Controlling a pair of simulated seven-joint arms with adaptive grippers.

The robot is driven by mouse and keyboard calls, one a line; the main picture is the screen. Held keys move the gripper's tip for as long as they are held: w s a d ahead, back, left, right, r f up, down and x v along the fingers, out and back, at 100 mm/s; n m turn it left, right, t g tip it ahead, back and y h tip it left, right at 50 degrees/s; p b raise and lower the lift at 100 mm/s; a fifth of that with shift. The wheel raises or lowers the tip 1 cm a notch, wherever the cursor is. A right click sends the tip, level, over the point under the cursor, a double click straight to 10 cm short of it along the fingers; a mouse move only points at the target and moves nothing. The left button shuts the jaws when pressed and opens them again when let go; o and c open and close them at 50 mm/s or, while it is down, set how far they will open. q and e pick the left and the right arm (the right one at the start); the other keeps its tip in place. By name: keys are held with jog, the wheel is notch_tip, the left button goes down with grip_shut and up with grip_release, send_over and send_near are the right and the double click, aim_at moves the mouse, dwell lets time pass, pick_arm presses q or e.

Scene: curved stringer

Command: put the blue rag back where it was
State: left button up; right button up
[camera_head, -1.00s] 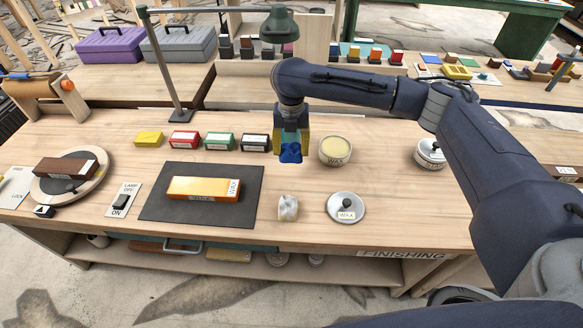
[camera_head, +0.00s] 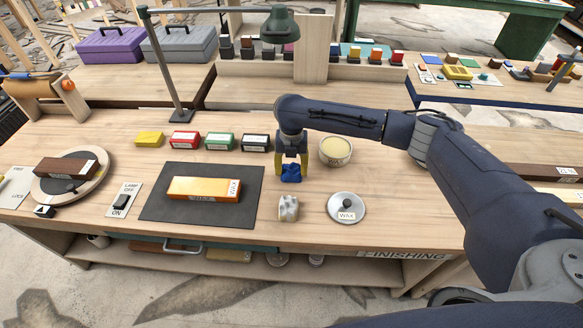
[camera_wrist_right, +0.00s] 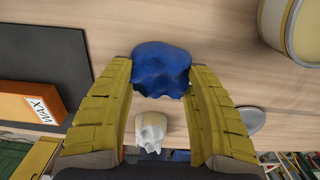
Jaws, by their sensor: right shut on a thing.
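The blue rag (camera_head: 291,177) is a small crumpled bundle between the yellow fingers of my right gripper (camera_head: 292,168), which is shut on it. In the right wrist view the rag (camera_wrist_right: 162,68) shows between the two fingertips (camera_wrist_right: 163,80). It is low over the wooden bench, behind the white rag (camera_head: 288,207); I cannot tell whether it touches the wood. The open wax tin (camera_head: 335,152) stands to its right and the black-labelled block (camera_head: 255,143) to its left. My left gripper is not in view.
An orange wax block (camera_head: 204,188) lies on the dark mat (camera_head: 160,207) to the left. A round wax lid (camera_head: 346,208) lies at the front right. A lamp (camera_head: 280,24) on a post stands behind. Bare bench lies between the mat and my right gripper.

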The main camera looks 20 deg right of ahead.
aim_at(292, 166)
jog(key=shift+f, duration=0.1)
jog(key=o, duration=1)
notch_tip(292, 166, up, 12)
dwell(0.5)
